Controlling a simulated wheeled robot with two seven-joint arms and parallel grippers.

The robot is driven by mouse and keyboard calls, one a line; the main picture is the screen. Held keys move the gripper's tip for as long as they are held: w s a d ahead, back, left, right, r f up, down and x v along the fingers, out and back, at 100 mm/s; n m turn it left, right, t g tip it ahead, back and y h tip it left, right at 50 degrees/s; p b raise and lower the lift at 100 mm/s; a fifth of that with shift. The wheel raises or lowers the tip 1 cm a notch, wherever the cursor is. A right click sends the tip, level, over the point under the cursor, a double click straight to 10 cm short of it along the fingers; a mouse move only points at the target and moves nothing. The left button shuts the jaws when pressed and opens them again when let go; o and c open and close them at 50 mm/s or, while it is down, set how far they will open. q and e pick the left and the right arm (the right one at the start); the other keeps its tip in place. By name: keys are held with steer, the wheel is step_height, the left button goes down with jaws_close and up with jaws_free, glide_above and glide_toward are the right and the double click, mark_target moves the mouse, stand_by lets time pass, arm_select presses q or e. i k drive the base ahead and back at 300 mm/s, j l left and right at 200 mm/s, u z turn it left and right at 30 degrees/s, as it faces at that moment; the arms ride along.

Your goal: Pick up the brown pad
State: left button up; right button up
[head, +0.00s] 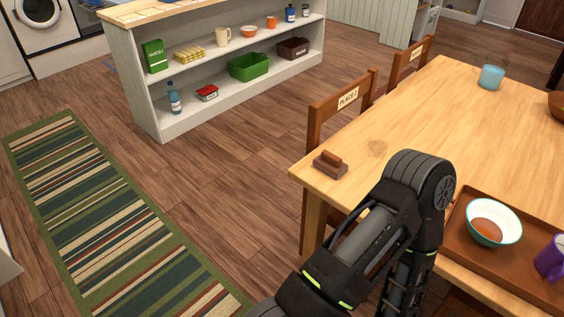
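The brown pad (330,168), a small dark brown block with a raised grip on top, lies on the near left corner of the wooden table (455,125). Nothing touches it from above. One of my arms rises from the bottom of the head view and bends at an elbow just right of the pad, then runs back down. Its gripper is not visible, and no other gripper shows. I cannot tell whether either gripper is open or shut.
A brown tray (474,258) with a bowl (493,222) and a purple mug (552,258) is right of my arm. A blue cup (490,77) stands at the far side. Chairs (340,110) line the table's left edge. A shelf (215,105) and striped rug (100,215) are left.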

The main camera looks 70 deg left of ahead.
mark_target(331, 164)
steer(key=k+j+u, duration=0.15)
steer(key=u, duration=1.6)
